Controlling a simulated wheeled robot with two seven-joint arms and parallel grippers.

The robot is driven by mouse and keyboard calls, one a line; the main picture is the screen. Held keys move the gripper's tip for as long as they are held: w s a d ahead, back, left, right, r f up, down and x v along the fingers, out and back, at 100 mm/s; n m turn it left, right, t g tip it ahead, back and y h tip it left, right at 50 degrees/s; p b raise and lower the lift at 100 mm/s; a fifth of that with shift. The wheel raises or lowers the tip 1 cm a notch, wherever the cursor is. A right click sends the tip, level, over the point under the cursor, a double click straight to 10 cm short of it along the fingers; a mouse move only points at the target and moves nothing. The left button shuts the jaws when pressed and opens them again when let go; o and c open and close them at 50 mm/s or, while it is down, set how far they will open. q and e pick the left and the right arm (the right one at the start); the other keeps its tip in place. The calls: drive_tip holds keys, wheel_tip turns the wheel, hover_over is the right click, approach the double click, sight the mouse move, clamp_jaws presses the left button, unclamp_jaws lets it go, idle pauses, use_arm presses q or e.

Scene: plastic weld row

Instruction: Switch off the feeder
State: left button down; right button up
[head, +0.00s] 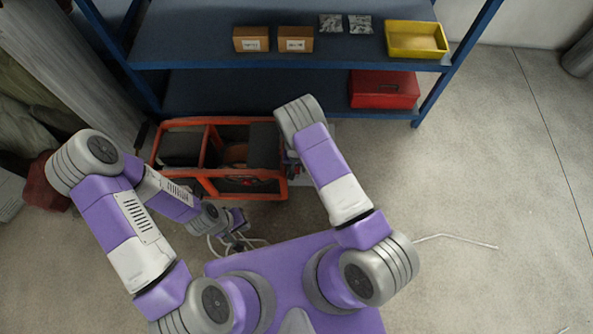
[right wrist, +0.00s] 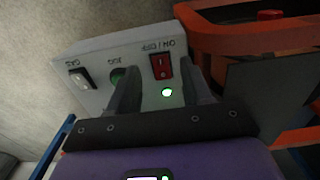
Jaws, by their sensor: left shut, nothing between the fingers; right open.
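The feeder's light-grey control box (right wrist: 100,50) shows in the right wrist view, its labels upside down. Its red ON/OFF rocker switch (right wrist: 161,66) sits beside a lit green lamp (right wrist: 168,92). A green JOG button (right wrist: 117,75) and a GAS switch (right wrist: 80,79) are further left. My right gripper (right wrist: 161,72) is open, with one finger on each side of the red switch; I cannot tell whether it touches the panel. In the head view my right arm hides this gripper. My left gripper (head: 237,238) is shut and empty, low beside my base.
An orange-framed unit (head: 215,122) stands on the floor before a blue shelf (head: 215,85). The shelf holds cardboard boxes (head: 251,39), a yellow bin (head: 415,40) and a red case (head: 384,89). White cable (head: 455,239) lies on the floor. The floor at right is mostly clear.

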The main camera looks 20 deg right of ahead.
sight(297, 169)
drive_tip(key=shift+f+b, duration=0.3)
drive_tip(key=shift+f, duration=1)
clamp_jaws()
drive_tip(key=shift+w, duration=0.1)
drive_tip(key=shift+w+r+g+y, duration=0.1)
drive_tip(key=shift+w+g+y, duration=0.1)
drive_tip(key=shift+g, duration=0.45)
drive_tip(key=shift+w+g+y, duration=0.1)
drive_tip(key=shift+g+y, duration=0.1)
drive_tip(key=shift+g, duration=0.45)
